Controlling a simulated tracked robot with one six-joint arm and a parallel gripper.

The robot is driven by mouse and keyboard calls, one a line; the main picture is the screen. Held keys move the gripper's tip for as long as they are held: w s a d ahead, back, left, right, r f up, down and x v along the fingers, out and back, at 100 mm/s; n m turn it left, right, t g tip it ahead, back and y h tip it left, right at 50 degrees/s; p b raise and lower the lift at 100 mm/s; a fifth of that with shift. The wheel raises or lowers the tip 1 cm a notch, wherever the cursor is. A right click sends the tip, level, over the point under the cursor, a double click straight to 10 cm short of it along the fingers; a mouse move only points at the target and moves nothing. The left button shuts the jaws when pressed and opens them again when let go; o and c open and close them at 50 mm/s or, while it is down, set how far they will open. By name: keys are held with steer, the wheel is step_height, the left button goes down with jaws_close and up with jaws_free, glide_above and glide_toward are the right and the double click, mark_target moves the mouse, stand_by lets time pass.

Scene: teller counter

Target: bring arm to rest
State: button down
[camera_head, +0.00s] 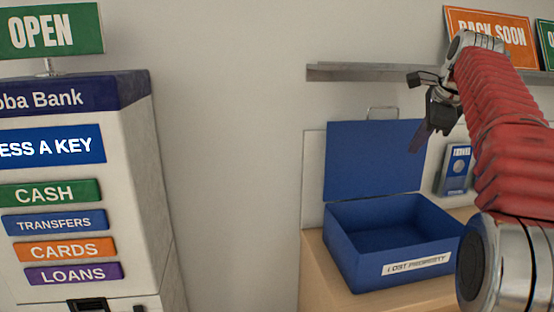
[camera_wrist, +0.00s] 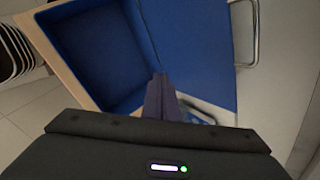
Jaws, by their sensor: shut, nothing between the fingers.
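My red-sleeved arm reaches in from the right side of the head view. My gripper (camera_head: 420,138) hangs at its end, pointing down, in front of the raised lid of the blue lost property box. In the wrist view my gripper (camera_wrist: 162,82) shows its dark fingers together, with nothing between them. The box (camera_head: 348,243) stands open on a wooden counter, and its inside looks empty. The wrist view looks down on the box (camera_wrist: 85,50) and its lid (camera_wrist: 190,35). The gripper appears apart from the box.
A grey shelf (camera_head: 350,73) with a "BACK SOON" sign (camera_head: 490,33) runs along the wall near my arm. A blue and white device (camera_head: 456,168) is behind the arm. A bank machine (camera_head: 140,200) stands at left. Bare wall (camera_head: 230,130) lies between.

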steer(key=s+a+f+n, duration=0.2)
steer(key=s+f+n, duration=0.2)
steer(key=s+a+f+n+g, duration=0.1)
steer(key=s+a+f+n, duration=0.2)
steer(key=s+f+n, duration=0.1)
steer(key=s+a+f+n, duration=0.3)
steer(key=s+f+n, duration=0.2)
steer(key=shift+a+f+n+h, duration=0.2)
steer(key=shift+f+n+h, duration=0.1)
steer(key=shift+f, duration=0.1)
steer(key=s+a+f+n, duration=0.2)
steer(key=s+a+f, duration=0.1)
steer(key=s, duration=0.5)
steer(key=s+a+f+n, duration=0.3)
steer(key=s+a+f, duration=0.1)
steer(key=s, duration=0.4)
steer(key=s+a+f+n, duration=0.3)
steer(key=s+a+f, duration=0.1)
steer(key=s+f, duration=0.2)
steer(key=shift+s, duration=0.9)
